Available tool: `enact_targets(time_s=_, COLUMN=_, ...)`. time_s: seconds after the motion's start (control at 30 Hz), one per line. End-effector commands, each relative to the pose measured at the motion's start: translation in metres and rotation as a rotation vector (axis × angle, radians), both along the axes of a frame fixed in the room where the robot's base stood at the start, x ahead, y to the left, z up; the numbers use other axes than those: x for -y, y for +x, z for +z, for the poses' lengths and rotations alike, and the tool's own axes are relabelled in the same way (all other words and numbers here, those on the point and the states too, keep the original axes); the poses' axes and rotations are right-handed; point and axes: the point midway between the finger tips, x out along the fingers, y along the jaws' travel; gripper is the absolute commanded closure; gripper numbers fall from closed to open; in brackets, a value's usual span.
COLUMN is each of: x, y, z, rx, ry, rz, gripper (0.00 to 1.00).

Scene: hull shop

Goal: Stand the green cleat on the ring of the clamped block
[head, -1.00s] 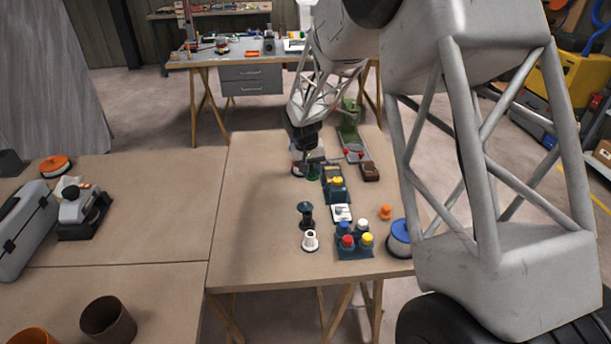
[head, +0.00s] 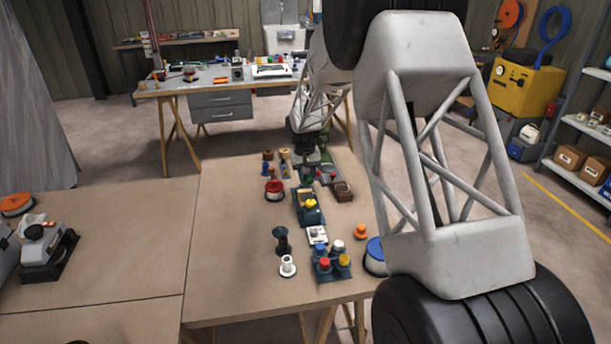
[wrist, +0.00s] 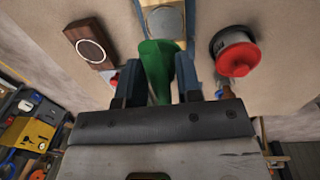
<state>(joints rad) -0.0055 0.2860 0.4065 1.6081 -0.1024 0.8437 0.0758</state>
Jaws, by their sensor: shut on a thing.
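My gripper (wrist: 158,88) is shut on the green cleat (wrist: 156,62), which stands out between the two dark fingers in the wrist view. Just beyond the cleat lies the clamped block (wrist: 164,5), between blue jaws (wrist: 189,75), with a round grey ring area (wrist: 166,24) on its face. The cleat's end overlaps the near part of this block in the picture; I cannot tell its height above it.
A brown block with a pale ring (wrist: 90,38) lies beside the vise, also in the head view (head: 343,191). A red-topped spool (wrist: 237,58) stands on the other side. Coloured bottles in a holder (head: 333,272), a black spool (head: 281,241) and a white spool (head: 288,266) stand nearer. The left tabletop is mostly clear.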

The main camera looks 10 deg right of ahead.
Motion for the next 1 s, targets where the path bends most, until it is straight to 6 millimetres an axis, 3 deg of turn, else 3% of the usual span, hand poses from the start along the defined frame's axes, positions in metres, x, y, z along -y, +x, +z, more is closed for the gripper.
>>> enact_targets(time_s=0.37, x=0.0, y=0.0, z=-0.009, rx=-0.001, ry=0.0, rz=0.0, gripper=1.0)
enact_targets(time_s=1.0, x=0.0, y=0.0, z=-0.053, rx=0.0, ry=0.0, rz=0.0, gripper=1.0)
